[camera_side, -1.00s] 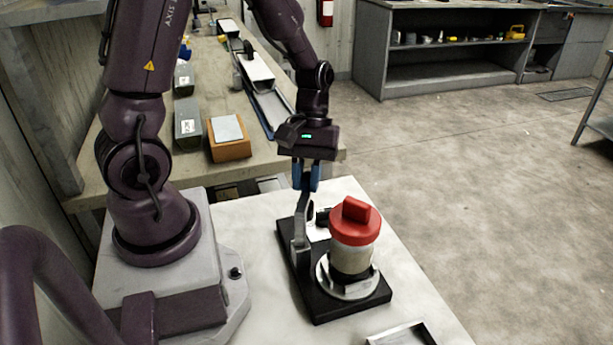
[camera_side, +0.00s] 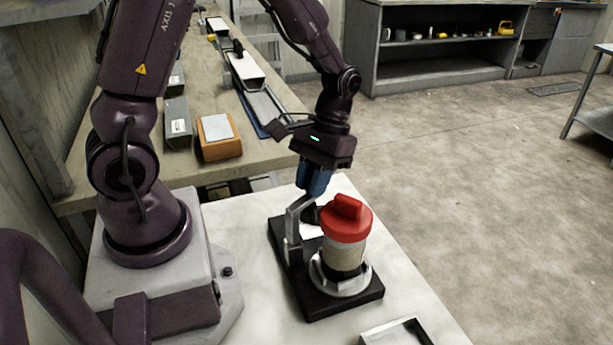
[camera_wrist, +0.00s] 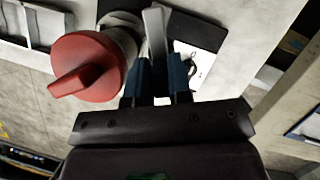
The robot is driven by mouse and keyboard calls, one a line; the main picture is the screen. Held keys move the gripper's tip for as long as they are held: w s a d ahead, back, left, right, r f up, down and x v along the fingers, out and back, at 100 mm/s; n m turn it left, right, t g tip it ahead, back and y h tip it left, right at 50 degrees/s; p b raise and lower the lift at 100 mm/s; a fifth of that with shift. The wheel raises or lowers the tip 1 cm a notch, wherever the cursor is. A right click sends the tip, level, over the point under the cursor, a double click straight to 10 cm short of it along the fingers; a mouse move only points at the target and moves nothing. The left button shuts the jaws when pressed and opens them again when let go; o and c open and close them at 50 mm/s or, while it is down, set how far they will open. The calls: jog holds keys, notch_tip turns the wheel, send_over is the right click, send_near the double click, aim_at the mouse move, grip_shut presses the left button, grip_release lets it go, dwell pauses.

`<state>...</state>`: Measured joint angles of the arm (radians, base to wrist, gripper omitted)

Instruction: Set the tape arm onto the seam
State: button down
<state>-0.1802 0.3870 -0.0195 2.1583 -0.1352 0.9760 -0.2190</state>
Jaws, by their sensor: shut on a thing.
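The tape arm (camera_side: 294,222) is a grey metal lever on the black base (camera_side: 285,268). It is bent over toward the red-capped liner. My gripper (camera_side: 312,192) is shut on its upper end; the wrist view shows the blue fingers (camera_wrist: 160,82) on either side of the grey arm (camera_wrist: 156,35). The core liner (camera_side: 343,258) stands upright in a metal ring (camera_side: 338,286), with a red cap (camera_side: 347,220) on top. The cap (camera_wrist: 88,66) is left of the fingers in the wrist view. The seam is hard to make out, and contact between arm and liner cannot be told.
An open metal tray (camera_side: 398,333) lies at the white table's (camera_side: 237,225) front edge. Behind is a wooden bench (camera_side: 178,150) with an orange box (camera_side: 219,137) and grey boxes.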

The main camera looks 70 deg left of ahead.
jog(key=shift+w+d+m+y, duration=0.15)
jog(key=shift+d+m+y, duration=0.15)
jog(key=shift+m, duration=0.4)
jog(key=shift+w+d+m+y, duration=0.1)
jog(key=shift+d+m+y, duration=0.15)
jog(key=shift+m, duration=0.45)
jog(key=c, duration=1)
grip_release()
jog(key=shift+c, duration=0.2)
